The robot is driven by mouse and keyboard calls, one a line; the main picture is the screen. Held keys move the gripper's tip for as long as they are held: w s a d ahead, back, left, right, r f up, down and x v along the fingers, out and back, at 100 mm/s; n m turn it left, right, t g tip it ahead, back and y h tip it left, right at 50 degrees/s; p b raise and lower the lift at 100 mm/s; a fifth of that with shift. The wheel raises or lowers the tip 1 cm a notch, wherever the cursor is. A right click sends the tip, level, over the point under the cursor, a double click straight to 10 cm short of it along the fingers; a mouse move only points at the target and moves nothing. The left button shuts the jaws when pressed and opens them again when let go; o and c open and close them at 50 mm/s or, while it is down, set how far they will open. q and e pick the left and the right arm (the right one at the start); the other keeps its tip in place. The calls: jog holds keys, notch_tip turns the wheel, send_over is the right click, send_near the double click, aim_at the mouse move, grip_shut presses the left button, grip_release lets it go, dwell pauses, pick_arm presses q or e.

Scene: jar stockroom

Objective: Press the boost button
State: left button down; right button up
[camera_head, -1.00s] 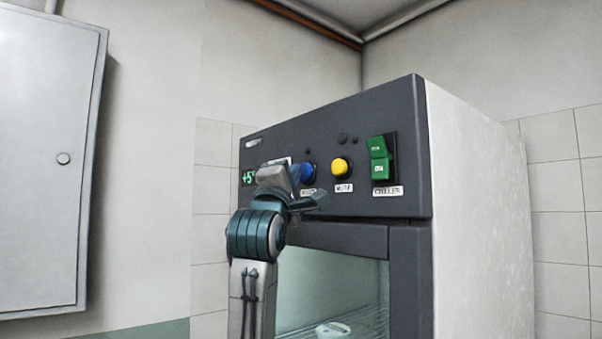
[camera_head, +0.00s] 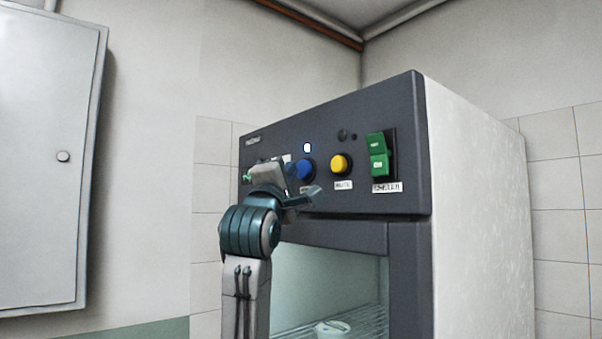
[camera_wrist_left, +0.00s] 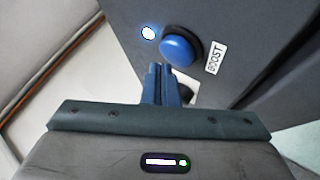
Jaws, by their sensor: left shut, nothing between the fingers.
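The boost button is a round blue push button (camera_head: 305,169) on the dark upper panel of a cabinet. In the left wrist view the blue button (camera_wrist_left: 178,50) sits in a black collar beside a label reading BOOST. A small round lamp (camera_head: 307,147) above it is lit white, and the lamp (camera_wrist_left: 149,32) also glows in the wrist view. My left gripper (camera_head: 288,175) is in front of the panel, just left of the button, partly hidden by its own wrist. In the wrist view its shut, empty fingertips (camera_wrist_left: 159,70) point at the panel close beside the button. My right gripper is not in view.
A yellow button (camera_head: 341,164) labelled MUTE and a green rocker switch (camera_head: 378,155) sit to the right on the panel. A green display (camera_head: 247,178) is partly hidden behind my arm. Below is a glass-fronted compartment with a white item (camera_head: 332,328). A wall cabinet (camera_head: 45,160) hangs at left.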

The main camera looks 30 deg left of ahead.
pick_arm(q)
jog(key=shift+s, duration=0.2)
jog(key=s, duration=0.1)
jog(key=s+a+b, duration=0.1)
jog(key=s, duration=0.1)
jog(key=s+a+b, duration=0.1)
jog(key=shift+s, duration=0.35)
dwell(0.6)
